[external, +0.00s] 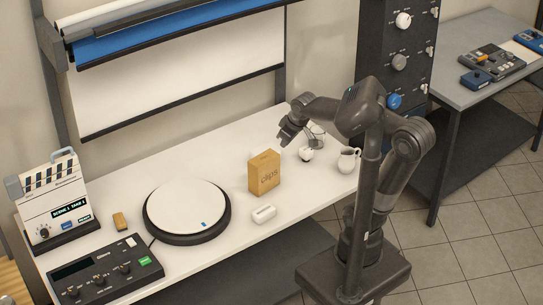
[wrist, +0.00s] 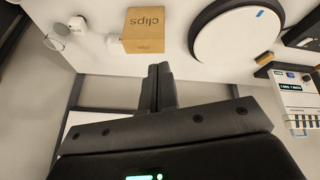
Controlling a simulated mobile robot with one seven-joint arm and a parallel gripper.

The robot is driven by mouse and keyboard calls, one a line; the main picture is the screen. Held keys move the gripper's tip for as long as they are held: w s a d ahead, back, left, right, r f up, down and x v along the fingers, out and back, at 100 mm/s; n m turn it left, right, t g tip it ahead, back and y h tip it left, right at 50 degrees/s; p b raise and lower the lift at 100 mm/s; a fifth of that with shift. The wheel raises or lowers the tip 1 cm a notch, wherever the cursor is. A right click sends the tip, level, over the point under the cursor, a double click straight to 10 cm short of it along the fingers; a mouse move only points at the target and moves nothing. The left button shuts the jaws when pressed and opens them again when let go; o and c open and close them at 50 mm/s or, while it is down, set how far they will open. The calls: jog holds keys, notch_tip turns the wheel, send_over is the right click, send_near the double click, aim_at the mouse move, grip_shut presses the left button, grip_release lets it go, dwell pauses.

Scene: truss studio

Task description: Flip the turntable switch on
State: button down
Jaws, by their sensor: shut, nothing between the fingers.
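The turntable, a white disc (external: 187,207) with a small blue mark on a black base, lies flat on the white table. It also shows at the upper right of the wrist view (wrist: 238,34). I cannot tell which lever is the switch. My gripper (external: 284,139) is above the table's right part, away from the turntable and control box. Its fingers (wrist: 160,74) are together and empty.
An orange clips box (external: 264,172) stands between my gripper and the turntable. A small white case (external: 264,213) lies in front of it. A white mug (external: 348,160) stands at the right. A slate device (external: 54,205) and a tan block (external: 119,221) are at the left.

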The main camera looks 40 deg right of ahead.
jog(key=w+a+f+n+y, duration=0.1)
jog(key=w+a+f+n, duration=0.25)
jog(key=w+a, duration=0.6)
jog(key=w+a+f+n+g+y, duration=0.2)
jog(key=a+f+n, duration=0.1)
jog(key=a, duration=0.9)
jog(key=w+a+f+n+g+y, duration=0.2)
jog(key=a+f+n+y, duration=0.1)
jog(key=a, duration=1)
jog(key=w+a+f+n+g+y, duration=0.2)
jog(key=a+f, duration=0.3)
jog(key=a, duration=0.8)
jog(key=shift+f+n+y, duration=0.35)
jog(key=shift+n+y, duration=0.05)
jog(key=shift+n, duration=0.45)
send_over(130, 246)
jog(key=w+d, duration=0.1)
jog(key=d, duration=0.2)
notch_tip(130, 246, down, 8)
jog(key=shift+a+r, duration=0.1)
jog(key=shift+r, duration=0.1)
notch_tip(130, 246, down, 2)
jog(key=shift+s+f, duration=0.1)
jog(key=shift+s, duration=0.05)
jog(key=shift+f, duration=0.6)
